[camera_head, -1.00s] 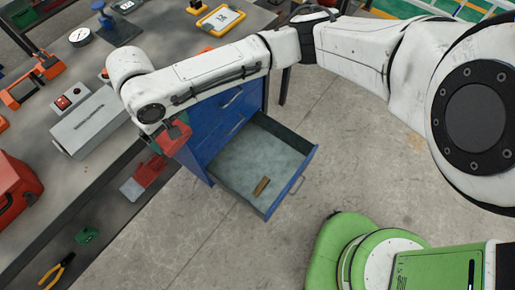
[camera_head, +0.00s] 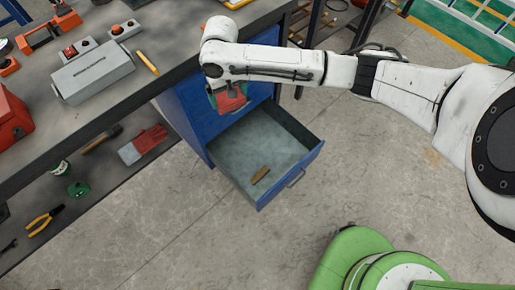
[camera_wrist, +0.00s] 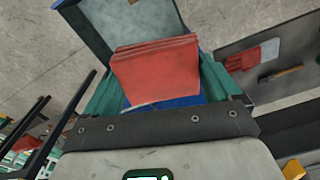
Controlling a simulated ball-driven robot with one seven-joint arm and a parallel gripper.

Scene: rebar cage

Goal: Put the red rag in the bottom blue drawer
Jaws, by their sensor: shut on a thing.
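The red rag (camera_head: 231,97) is folded and pinched in my gripper (camera_head: 226,92), held up in front of the blue cabinet's face, near the open drawer's back edge. In the wrist view the rag (camera_wrist: 155,68) sits between the green fingers of my gripper (camera_wrist: 160,90), which is shut on it. The bottom blue drawer (camera_head: 250,146) is pulled open, with a grey inside; part of it also shows beyond the rag in the wrist view (camera_wrist: 105,32). A small brown block (camera_head: 260,175) lies in the drawer. The rag is above the drawer, not touching its floor.
The workbench (camera_head: 160,90) at left carries a grey box (camera_head: 92,72) and a yellow marker (camera_head: 147,63). Its lower shelf holds red and grey gloves (camera_head: 143,145), a hammer (camera_head: 101,140) and pliers (camera_head: 45,220). The floor (camera_head: 200,230) in front of the drawer is clear.

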